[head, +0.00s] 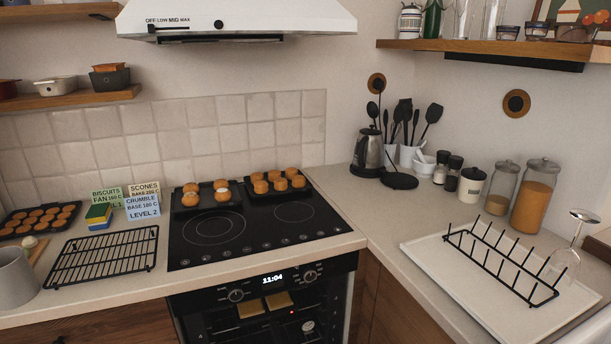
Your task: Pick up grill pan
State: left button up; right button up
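I cannot clearly pick out a grill pan. Two dark pans or trays lie at the back of the black hob (262,228): a left one (190,206) and a right one (278,196), each with several round golden-brown pieces on it. I cannot tell whether either is the grill pan. A dark baking tray (40,219) with several brown rounds lies at the far left of the counter. A black wire rack (103,256) lies in front of it to the right. Neither of my grippers is in view.
The oven (268,300) below the hob is closed. A kettle (368,152), utensil pots, jars and a white tray (471,288) with a black rack occupy the right counter. The hood (236,18) overhangs the hob. Counter between hob and white tray is clear.

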aim_at(274, 306)
jog(key=j+u, duration=0.15)
jog(key=u, duration=0.3)
jog(key=j+u, duration=0.2)
jog(key=u, duration=0.25)
jog(key=j+u, duration=0.2)
jog(key=u, duration=0.25)
